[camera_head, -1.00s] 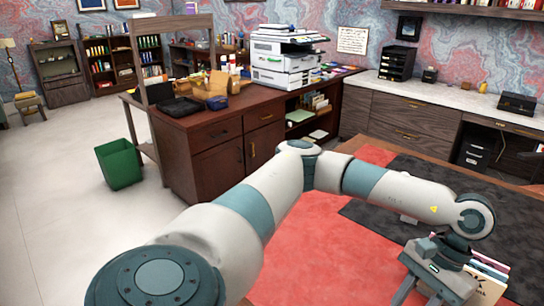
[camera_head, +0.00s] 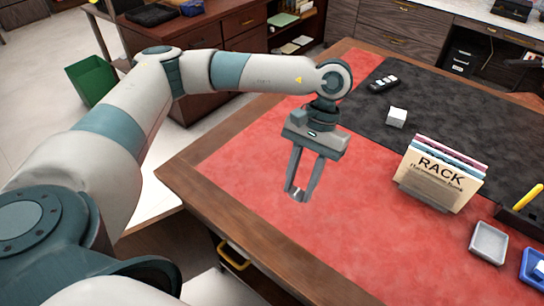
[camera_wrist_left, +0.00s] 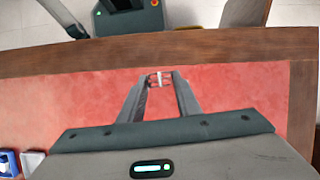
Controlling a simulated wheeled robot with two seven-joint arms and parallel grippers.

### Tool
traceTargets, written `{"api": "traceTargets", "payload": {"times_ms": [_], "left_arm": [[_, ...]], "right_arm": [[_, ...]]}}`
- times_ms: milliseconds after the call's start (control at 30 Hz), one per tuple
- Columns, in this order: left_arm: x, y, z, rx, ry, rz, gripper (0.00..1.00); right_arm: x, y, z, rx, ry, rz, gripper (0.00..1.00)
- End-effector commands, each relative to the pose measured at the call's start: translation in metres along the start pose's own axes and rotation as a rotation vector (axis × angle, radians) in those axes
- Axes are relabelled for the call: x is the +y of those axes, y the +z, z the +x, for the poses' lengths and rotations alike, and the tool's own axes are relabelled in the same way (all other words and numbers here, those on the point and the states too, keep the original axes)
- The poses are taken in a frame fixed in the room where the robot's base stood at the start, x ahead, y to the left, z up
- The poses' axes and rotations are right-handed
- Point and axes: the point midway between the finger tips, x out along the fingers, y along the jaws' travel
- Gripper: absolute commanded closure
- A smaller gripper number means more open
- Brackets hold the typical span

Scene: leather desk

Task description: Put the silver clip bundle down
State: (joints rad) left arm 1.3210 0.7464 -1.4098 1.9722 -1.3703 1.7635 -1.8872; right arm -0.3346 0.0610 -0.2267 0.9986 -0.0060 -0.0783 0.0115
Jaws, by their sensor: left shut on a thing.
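My left gripper (camera_head: 297,193) points down over the red part of the desk top, left of the card rack. It is shut on a small silver clip bundle (camera_head: 299,195) between its fingertips. In the left wrist view the silver clip bundle (camera_wrist_left: 160,78) also shows between the fingertips, over the red surface near the wooden edge. I cannot tell whether the bundle touches the desk. My right gripper is not in view.
A file rack (camera_head: 436,175) with cards stands on the right. A grey tray (camera_head: 489,243) and a blue tray (camera_head: 533,268) lie at the lower right. Red surface around the gripper is clear.

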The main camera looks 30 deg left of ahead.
Motion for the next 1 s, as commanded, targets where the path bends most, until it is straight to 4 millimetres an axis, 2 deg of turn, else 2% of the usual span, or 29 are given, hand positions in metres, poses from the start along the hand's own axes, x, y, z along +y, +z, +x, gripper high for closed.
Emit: {"api": "traceTargets", "payload": {"times_ms": [367,533,667,1000], "left_arm": [[0.000,-0.002,0.001,-0.001,0.008,-0.018,0.91],[0.000,-0.011,0.003,-0.001,0.057,-0.133,0.91],[-0.001,-0.024,0.005,-0.003,0.131,-0.311,0.91],[-0.005,-0.066,-0.001,-0.001,0.406,-0.970,0.91]], "right_arm": [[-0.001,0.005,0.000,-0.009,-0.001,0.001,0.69],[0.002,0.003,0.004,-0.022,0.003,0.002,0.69],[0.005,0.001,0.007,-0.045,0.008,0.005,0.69],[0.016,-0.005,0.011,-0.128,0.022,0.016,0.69]]}}
